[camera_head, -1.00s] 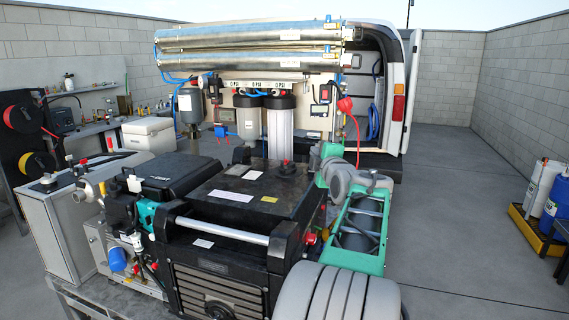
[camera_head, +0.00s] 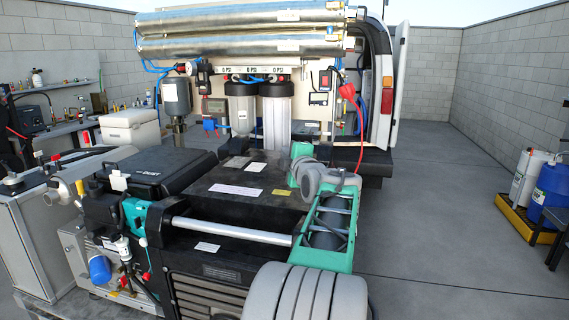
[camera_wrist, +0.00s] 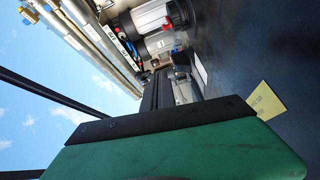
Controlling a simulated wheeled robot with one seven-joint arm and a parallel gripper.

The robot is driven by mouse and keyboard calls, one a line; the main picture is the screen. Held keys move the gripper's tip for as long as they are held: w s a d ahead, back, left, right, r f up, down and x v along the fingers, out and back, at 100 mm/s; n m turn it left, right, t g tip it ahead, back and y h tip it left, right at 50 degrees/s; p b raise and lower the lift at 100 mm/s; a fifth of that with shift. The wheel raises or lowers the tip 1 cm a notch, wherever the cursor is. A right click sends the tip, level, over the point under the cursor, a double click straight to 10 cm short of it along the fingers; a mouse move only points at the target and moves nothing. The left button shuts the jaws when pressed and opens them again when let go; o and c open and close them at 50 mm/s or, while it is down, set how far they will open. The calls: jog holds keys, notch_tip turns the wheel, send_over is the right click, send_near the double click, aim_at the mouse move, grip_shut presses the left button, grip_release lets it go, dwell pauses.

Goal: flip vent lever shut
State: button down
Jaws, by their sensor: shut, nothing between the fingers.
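The black generator (camera_head: 215,208) stands in front of me with paper labels on its top, one of them yellow (camera_head: 283,192). I cannot make out the vent lever. The dark cap with a red part, seen earlier on the generator's top, is hidden behind my green and grey arm in the head view. My gripper (camera_wrist: 166,74) shows in the wrist view as dark fingers, shut and empty, close above the dark top with the yellow label (camera_wrist: 266,101). In the head view the fingers are hidden by my arm.
A white filter housing (camera_head: 277,112) and silver membrane tubes (camera_head: 240,44) stand behind the generator, in the van's back. A red plug (camera_head: 347,91) hangs at right. A blue drum (camera_head: 551,190) stands in a yellow tray (camera_head: 512,214).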

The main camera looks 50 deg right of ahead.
notch_tip(320, 180, down, 3)
jog(key=shift+d+r+b, duration=0.1)
jog(key=shift+b, duration=0.75)
jog(key=shift+s+r, duration=0.1)
jog(key=shift+w+d+r+p, duration=0.1)
jog(key=shift+w+d+p, duration=0.2)
jog(key=shift+w+p, duration=0.2)
jog(key=p+x, duration=0.4)
jog(key=x, duration=0.4)
jog(key=shift+w+d+r, duration=0.1)
jog(key=shift+w+d, duration=0.1)
jog(key=shift+w, duration=0.05)
jog(key=d, duration=0.1)
jog(key=d+p, duration=0.1)
jog(key=s+d+p, duration=0.1)
jog(key=shift+s+d+f, duration=0.1)
jog(key=shift+d+f, duration=0.15)
jog(key=shift+f, duration=0.1)
jog(key=shift+d+f, duration=0.2)
